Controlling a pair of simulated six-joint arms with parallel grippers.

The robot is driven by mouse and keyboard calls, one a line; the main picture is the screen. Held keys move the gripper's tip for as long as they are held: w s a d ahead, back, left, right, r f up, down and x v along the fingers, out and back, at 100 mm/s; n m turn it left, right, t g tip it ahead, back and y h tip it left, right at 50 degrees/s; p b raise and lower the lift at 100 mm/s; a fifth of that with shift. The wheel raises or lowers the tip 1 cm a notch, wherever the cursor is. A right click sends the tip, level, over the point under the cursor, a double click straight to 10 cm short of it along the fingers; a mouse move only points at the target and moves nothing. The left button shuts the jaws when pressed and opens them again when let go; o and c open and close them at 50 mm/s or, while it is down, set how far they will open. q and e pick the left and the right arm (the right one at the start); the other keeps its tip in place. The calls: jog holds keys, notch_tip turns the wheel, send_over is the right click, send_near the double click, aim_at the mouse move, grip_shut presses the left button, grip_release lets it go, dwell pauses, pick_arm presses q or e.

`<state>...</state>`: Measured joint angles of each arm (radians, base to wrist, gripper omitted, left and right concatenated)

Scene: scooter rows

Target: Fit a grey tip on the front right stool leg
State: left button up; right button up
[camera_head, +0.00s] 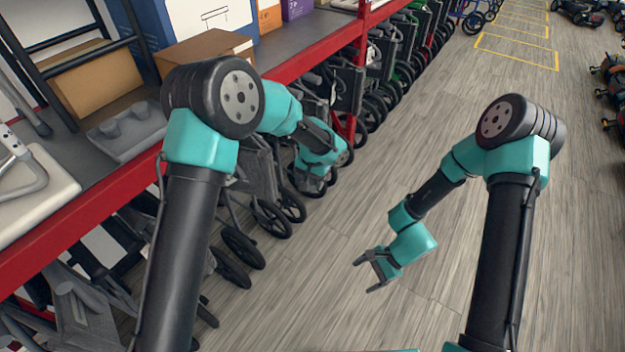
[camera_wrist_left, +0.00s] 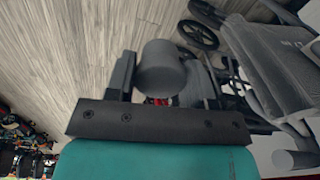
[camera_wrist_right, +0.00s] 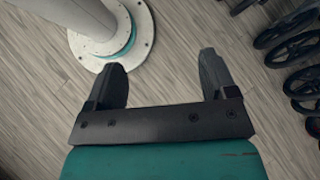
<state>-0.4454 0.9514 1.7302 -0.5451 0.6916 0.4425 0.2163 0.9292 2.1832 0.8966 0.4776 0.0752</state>
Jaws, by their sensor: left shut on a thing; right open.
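My left gripper (camera_wrist_left: 160,80) is shut on a grey tip (camera_wrist_left: 160,68), a short, thick cylinder between its fingers. In the head view the left wrist is out past the red shelf edge, in front of the wheeled frames, and its fingers are hardly visible. The stool shows only in part at the left edge of the head view, with a white seat (camera_head: 42,195) and bent metal tubes (camera_head: 18,150) on the shelf. I cannot tell its front right leg. My right gripper (camera_head: 365,275) is open and empty above the floor; it also shows in the right wrist view (camera_wrist_right: 160,72).
A grey tray (camera_head: 125,133) with hollows lies on the shelf beside the stool. A cardboard box (camera_head: 205,48) stands behind it. The red shelf edge (camera_head: 75,222) runs along the front. Wheeled frames (camera_head: 265,215) are packed below.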

jog(key=s+d+f+n+t+h, duration=0.1)
jog(key=d+f+n+t+h, duration=0.2)
jog(key=n, duration=0.8)
jog(key=shift+d+h, duration=1)
jog(key=shift+d, duration=0.45)
jog(key=shift+s, duration=0.1)
